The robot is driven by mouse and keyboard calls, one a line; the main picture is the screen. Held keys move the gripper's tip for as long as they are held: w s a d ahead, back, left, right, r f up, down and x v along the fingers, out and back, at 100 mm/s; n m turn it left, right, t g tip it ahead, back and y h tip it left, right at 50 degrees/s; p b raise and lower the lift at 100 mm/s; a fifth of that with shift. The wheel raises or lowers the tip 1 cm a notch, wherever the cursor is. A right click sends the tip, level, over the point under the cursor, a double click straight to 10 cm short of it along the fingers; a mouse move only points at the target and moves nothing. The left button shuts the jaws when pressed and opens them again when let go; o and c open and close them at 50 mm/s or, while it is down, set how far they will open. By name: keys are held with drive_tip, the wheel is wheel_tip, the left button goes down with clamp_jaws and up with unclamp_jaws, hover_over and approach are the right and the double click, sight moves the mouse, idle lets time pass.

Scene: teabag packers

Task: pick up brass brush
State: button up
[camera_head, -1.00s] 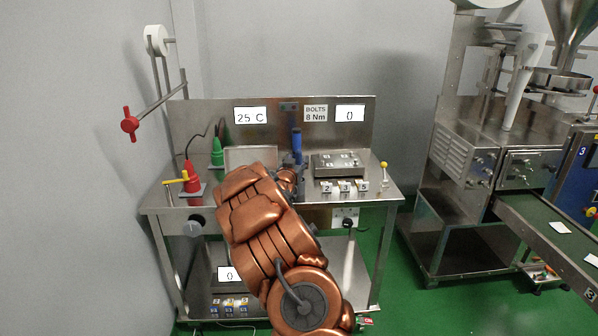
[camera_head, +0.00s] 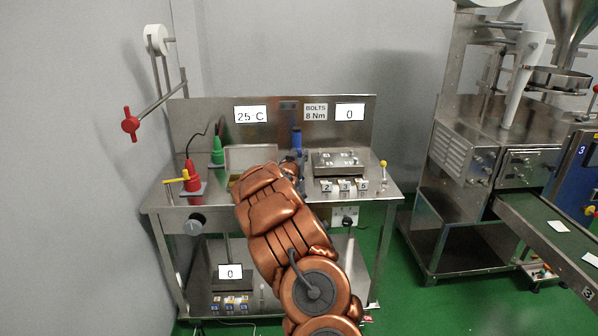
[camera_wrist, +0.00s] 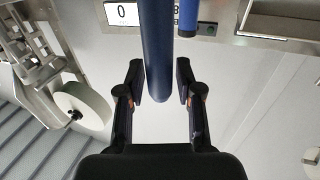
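My gripper (camera_wrist: 160,78) is open in the wrist view, with one dark finger on each side of a dark blue rounded handle (camera_wrist: 156,40). Gaps show between the handle and both fingers. No brass bristles show, so I cannot tell whether this handle belongs to the brass brush. A second, brighter blue handle (camera_wrist: 188,16) is at the top, just right of it. In the head view an upright blue handle (camera_head: 297,140) stands at the back of the bench, just beyond my arm's end. My copper arm hides most of my gripper and the bench middle there.
The steel bench (camera_head: 160,198) carries a red cone (camera_head: 193,180), a green cone (camera_head: 217,155), a shallow tray (camera_head: 250,153) and a metal block (camera_head: 338,160) with numbered pieces. A yellow-knobbed lever (camera_head: 383,168) stands at right. A packing machine (camera_head: 465,155) stands farther right.

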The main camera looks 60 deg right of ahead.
clamp_jaws()
